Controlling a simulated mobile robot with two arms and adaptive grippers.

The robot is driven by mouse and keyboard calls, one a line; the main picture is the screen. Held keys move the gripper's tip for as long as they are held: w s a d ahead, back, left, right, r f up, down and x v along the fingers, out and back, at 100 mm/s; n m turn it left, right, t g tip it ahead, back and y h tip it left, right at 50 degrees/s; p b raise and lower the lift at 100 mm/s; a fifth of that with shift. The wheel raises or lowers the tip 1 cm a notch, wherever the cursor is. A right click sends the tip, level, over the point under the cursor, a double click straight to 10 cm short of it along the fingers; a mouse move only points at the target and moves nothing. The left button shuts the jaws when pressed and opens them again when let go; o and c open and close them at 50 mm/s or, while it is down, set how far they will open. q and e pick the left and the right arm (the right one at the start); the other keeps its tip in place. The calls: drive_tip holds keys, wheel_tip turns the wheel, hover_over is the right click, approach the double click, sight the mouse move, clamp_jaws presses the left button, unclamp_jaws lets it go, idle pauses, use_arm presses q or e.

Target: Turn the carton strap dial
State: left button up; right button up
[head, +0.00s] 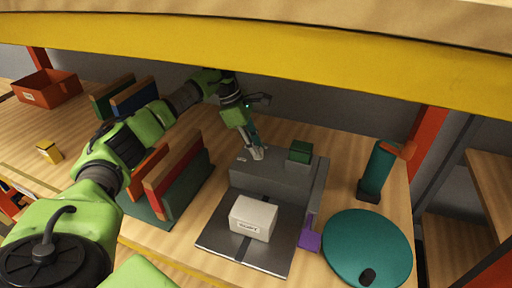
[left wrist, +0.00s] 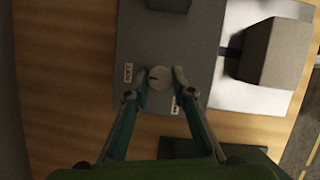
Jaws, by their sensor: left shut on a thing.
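The grey strapping machine (head: 270,182) stands on the wooden table. A white carton (head: 253,217) with a label sits on its dark front plate, over a dark strap line. My left gripper (head: 255,151) reaches down onto the machine's top. In the left wrist view, its two fingers are shut on the sides of a round pale dial (left wrist: 159,78). A short dark mark on the dial points left, towards a small white label (left wrist: 128,72). A second label is partly covered by the right finger. In the head view the fingers mostly hide the dial. My right gripper is not in view.
A green block (head: 299,152) stands on the machine's top, right of my gripper. A purple piece (head: 309,238) is at its right side. A teal disc (head: 367,248) and a teal post (head: 376,172) stand farther right. An upright rack (head: 178,185) stands left, near my left arm.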

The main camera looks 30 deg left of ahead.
use_arm(q)
drive_tip(key=shift+r, duration=0.1)
idle(0.3)
drive_tip(key=o, duration=1.1)
drive_tip(key=v, duration=1.2)
drive_tip(key=shift+s, duration=0.1)
